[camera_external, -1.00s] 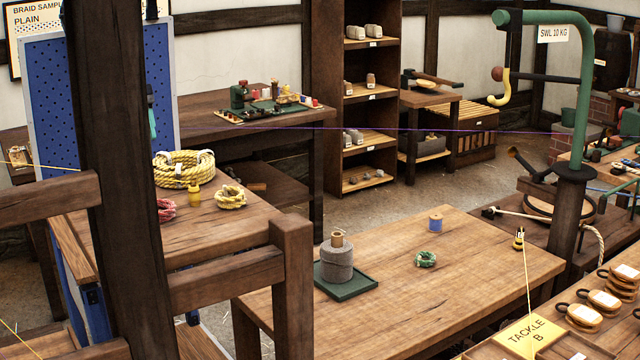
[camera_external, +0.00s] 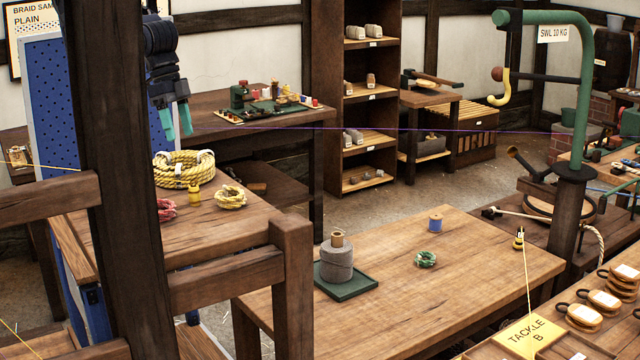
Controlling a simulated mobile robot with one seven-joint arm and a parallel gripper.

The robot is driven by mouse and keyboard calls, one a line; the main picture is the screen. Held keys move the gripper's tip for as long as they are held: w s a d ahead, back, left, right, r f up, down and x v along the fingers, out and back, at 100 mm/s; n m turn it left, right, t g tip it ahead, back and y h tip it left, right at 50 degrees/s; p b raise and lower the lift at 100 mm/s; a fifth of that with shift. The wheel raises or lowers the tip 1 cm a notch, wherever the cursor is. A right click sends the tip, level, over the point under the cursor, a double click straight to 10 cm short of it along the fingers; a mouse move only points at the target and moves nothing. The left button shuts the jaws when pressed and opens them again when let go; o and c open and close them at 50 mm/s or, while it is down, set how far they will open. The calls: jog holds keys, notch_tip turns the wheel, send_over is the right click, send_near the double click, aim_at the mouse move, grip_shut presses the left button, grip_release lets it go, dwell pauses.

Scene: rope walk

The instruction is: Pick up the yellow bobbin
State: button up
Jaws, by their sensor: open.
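The yellow bobbin (camera_external: 194,194) stands upright on the left wooden table (camera_external: 225,230). It is between a large coil of yellow rope (camera_external: 190,162) behind it, a smaller yellow coil (camera_external: 230,197) to its right and a red coil (camera_external: 166,209) to its left. My gripper (camera_external: 177,122) has teal fingertips pointing down, apart and empty. It hangs above the large yellow coil in the picture, higher than the bobbin and slightly left of it. The dark post hides part of my arm.
The dark post (camera_external: 110,180) and a wooden rail (camera_external: 225,280) stand in front of the left table. A thin purple line (camera_external: 350,130) stretches across behind. The right table (camera_external: 420,300) holds a grey spool (camera_external: 336,262), a blue bobbin (camera_external: 435,224) and a green coil (camera_external: 426,259).

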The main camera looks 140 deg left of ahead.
jog(key=w+a+f+n+g, duration=0.1)
jog(key=w+a+f+n, duration=0.35)
jog(key=a, duration=0.35)
jog(key=w+a+f+n+g, duration=0.1)
jog(key=w+a+f+n, duration=0.4)
jog(key=a, duration=0.3)
jog(key=shift+n+g+h, duration=0.5)
jog(key=shift+n+g, duration=0.2)
jog(key=shift+n, duration=0.05)
jog(key=shift+w+a+f, duration=0.3)
jog(key=shift+w+f, duration=0.3)
jog(key=shift+f, duration=5.25)
jog(key=shift+w+a+f, duration=0.35)
jog(key=shift+w+f, duration=0.25)
jog(key=shift+f, duration=5.2)
jog(key=shift+w+a+f, duration=0.3)
jog(key=shift+w+f, duration=0.3)
jog(key=shift+f, duration=5.25)
jog(key=c, duration=1.1)
jog(key=shift+o, duration=0.2)
jog(key=shift+r, duration=0.1)
